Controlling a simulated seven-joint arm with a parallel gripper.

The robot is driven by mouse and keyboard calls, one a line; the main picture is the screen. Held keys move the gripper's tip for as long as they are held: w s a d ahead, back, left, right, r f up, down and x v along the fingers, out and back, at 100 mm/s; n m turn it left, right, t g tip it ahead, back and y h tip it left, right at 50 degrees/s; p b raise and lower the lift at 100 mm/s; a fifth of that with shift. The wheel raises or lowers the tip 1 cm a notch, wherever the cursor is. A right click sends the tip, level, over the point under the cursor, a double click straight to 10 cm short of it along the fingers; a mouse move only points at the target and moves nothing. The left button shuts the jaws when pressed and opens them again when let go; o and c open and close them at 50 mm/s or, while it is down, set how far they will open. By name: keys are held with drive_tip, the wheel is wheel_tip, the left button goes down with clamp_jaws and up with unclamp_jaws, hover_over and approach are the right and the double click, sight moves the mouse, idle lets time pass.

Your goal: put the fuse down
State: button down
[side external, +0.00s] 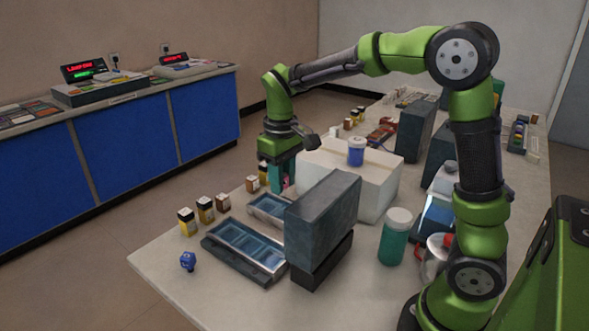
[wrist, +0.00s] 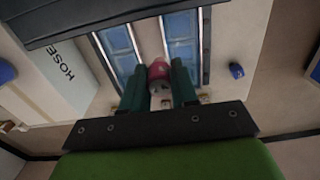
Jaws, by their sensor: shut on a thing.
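The fuse appears as a red-pink, round-ended piece (wrist: 159,71) between my fingertips in the wrist view. My gripper (wrist: 159,92) is shut on it, with one dark teal finger on each side. In the side view my gripper (side external: 282,182) points down beside the white box, behind the blue tray sections. The fuse is mostly hidden there by the fingers. Two blue-lined trays, a long one (side external: 243,252) and a shorter one (side external: 268,207), lie on the table. In the wrist view the trays (wrist: 182,38) lie beyond the fingertips, on both sides of the fuse.
A tall grey case (side external: 322,215) stands close beside the trays. A white box (side external: 378,183) carries a blue jar (side external: 356,152). A green jar (side external: 395,237) stands right. Several small bottles (side external: 205,210) line the left edge, near a small blue object (side external: 188,261). The front table corner is clear.

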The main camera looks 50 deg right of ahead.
drive_tip(key=w+d+f+m, duration=0.1)
drive_tip(key=w+d+f, duration=0.2)
drive_tip(key=w+d, duration=0.6)
drive_tip(key=w+d+f+m, duration=0.1)
drive_tip(key=w+d+f, duration=0.1)
drive_tip(key=w+d, duration=0.6)
drive_tip(key=shift+w+d+f, duration=0.15)
drive_tip(key=shift+d+f, duration=0.7)
drive_tip(key=shift+f, duration=1.1)
drive_tip(key=shift+w+d+f, duration=0.15)
drive_tip(key=shift+d+f, duration=0.65)
drive_tip(key=shift+f, duration=1.15)
drive_tip(key=shift+w+d+f, duration=0.15)
drive_tip(key=shift+d+f, duration=0.7)
drive_tip(key=shift+f, duration=1.1)
drive_tip(key=shift+f, duration=0.65)
drive_tip(key=c, duration=0.8)
unclamp_jaws()
drive_tip(key=shift+r, duration=0.15)
